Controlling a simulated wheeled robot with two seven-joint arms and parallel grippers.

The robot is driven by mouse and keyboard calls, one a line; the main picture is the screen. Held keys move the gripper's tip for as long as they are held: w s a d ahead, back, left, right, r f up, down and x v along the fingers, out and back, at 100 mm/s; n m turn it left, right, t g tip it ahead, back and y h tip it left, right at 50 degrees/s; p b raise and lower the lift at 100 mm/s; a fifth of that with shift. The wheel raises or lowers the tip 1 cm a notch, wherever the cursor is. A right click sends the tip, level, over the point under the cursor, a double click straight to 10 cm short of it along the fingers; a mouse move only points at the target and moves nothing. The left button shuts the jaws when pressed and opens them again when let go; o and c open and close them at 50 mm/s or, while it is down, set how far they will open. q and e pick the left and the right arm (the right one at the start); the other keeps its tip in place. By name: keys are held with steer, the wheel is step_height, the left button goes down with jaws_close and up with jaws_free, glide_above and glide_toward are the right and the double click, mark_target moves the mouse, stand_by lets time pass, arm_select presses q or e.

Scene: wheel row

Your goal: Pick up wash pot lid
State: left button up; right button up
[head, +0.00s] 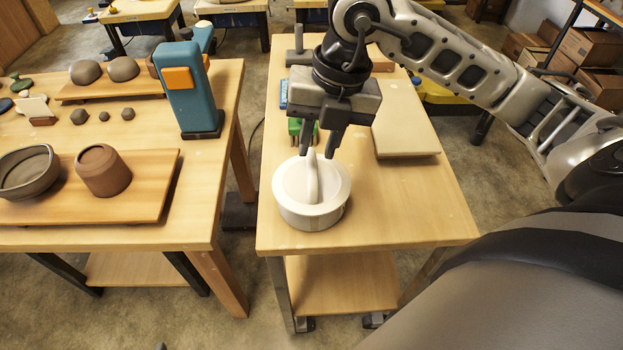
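A white round wash pot (312,216) stands near the front left of the wooden table on the right. Its white lid (291,181) sits on top, with a raised upright bar handle (313,183) across its middle. My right gripper (317,155) points down over the lid, with its two dark fingers apart. The far end of the handle shows between or just below the fingertips; I cannot tell whether they touch it. My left gripper is not in view.
A tan board (406,132) lies right of the gripper. A green object (295,127) and a blue one (284,95) are behind the pot. The left table holds a teal-and-orange device (186,100) and clay pots (103,171). The right table's front right is clear.

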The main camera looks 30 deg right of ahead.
mark_target(313, 165)
steer(key=f, duration=0.6)
steer(key=shift+w+a+f, duration=0.25)
steer(key=shift+w+a, duration=0.15)
jaws_close()
